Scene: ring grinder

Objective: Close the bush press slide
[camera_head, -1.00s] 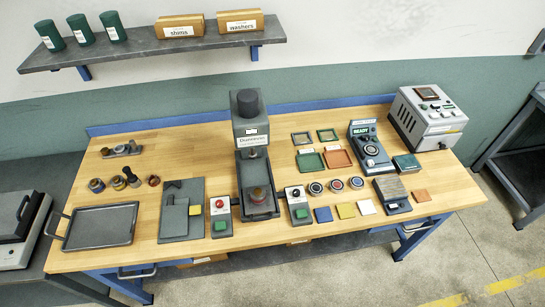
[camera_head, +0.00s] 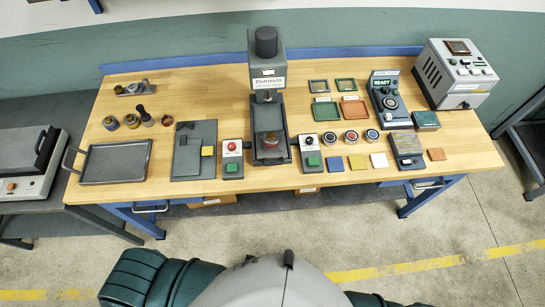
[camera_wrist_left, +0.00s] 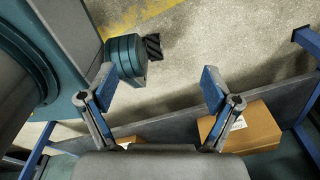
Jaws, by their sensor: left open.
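The bush press (camera_head: 267,60) stands at the middle back of the bench, a tall dark grey machine with a black cap and a name label. Its slide (camera_head: 270,158) is the dark tray at its base, and a round reddish-brown part (camera_head: 270,139) sits on it. Whether the slide is fully in or out I cannot tell. My left gripper (camera_wrist_left: 162,88) shows only in the left wrist view, open and empty, with the floor and the bench underside beyond its fingers. It is away from the press. My right gripper is not in view.
Button boxes (camera_head: 232,158) and (camera_head: 311,153) flank the press closely. A grey tray (camera_head: 115,163) lies at the bench's left, and a grey plate fixture (camera_head: 188,165) is between. Coloured tiles lie at the front right. A cardboard box (camera_wrist_left: 250,130) sits under the bench.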

